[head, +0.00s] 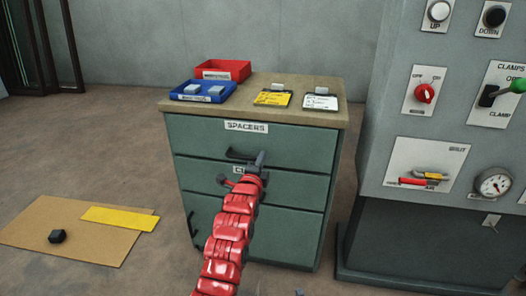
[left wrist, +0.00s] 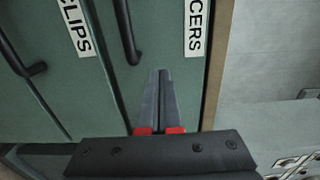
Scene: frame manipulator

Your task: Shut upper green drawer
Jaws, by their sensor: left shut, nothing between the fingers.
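The green cabinet's upper drawer (head: 300,144), labelled SPACERS, has a black bar handle (head: 240,155). Its front looks about flush with the cabinet; a small gap cannot be ruled out. The handle (left wrist: 127,32) and the SPACERS label (left wrist: 195,28) also show in the left wrist view. My left gripper (head: 260,158), on a red arm, is shut and empty, with its tips at the upper drawer's front beside the handle's right end. In the left wrist view, its closed fingers (left wrist: 160,74) point at the green front; contact cannot be told. My right gripper is out of view.
Below is the CLIPS drawer (head: 300,187), its label partly hidden by my arm. A red bin (head: 235,67), a blue tray (head: 187,95) and two cards stand on top. A grey control panel (head: 400,130) stands right. Cardboard (head: 100,252) lies on the floor left.

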